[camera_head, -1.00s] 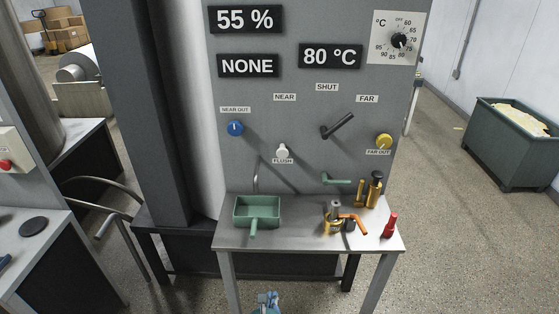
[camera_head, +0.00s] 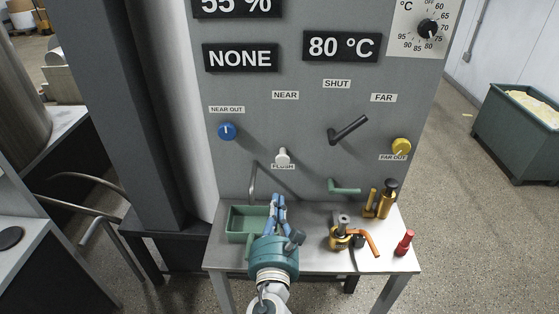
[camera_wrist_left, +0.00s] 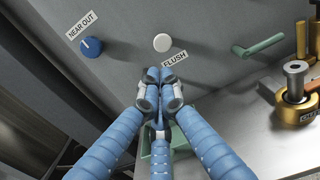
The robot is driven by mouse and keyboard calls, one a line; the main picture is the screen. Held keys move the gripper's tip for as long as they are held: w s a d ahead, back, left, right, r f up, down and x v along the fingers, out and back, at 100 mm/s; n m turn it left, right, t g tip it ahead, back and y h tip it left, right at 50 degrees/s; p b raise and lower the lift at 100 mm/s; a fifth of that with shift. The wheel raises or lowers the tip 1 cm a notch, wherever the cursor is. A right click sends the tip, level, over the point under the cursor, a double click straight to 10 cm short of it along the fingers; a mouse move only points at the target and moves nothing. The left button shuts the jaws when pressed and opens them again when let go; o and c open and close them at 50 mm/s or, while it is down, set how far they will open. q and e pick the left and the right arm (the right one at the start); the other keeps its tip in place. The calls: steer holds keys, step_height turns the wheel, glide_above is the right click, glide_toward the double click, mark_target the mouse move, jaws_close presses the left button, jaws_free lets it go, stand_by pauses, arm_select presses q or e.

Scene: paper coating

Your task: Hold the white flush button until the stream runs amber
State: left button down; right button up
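The white flush button (camera_head: 283,156) sits on the grey panel above the FLUSH label; it also shows in the left wrist view (camera_wrist_left: 162,42). My left gripper (camera_head: 278,198) is below the button, apart from it, with its blue fingers pointing up towards the panel. In the left wrist view its fingertips (camera_wrist_left: 158,76) are together, with nothing seen between them. A thin grey spout (camera_head: 253,184) hangs over the green tray (camera_head: 236,224), which my gripper partly hides. No stream is seen from the spout. My right gripper is not in view.
A blue knob (camera_head: 227,131) is left of the button; a black lever (camera_head: 347,130) and yellow knob (camera_head: 401,146) are right. A green handle (camera_head: 345,189), brass tool (camera_head: 341,241) and red bottle (camera_head: 404,243) are nearby. The displays read NONE (camera_head: 240,58) and 80 °C (camera_head: 342,46).

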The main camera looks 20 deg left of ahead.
arm_select(q)
steer(key=p, duration=0.2)
glide_toward(279, 160)
steer(key=x, duration=0.6)
steer(key=shift+f+p, duration=0.3)
steer(key=shift+p, duration=0.1)
steer(key=shift+w+a, duration=0.1)
steer(key=shift+w, duration=0.4)
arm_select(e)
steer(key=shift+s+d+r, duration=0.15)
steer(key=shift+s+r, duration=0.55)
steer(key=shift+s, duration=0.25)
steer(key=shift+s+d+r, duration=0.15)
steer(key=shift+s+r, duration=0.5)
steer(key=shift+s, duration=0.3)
arm_select(q)
steer(key=shift+x, duration=0.85)
steer(key=shift+r, duration=0.1)
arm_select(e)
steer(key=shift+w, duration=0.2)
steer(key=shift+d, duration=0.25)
arm_select(q)
steer(key=shift+r, duration=0.2)
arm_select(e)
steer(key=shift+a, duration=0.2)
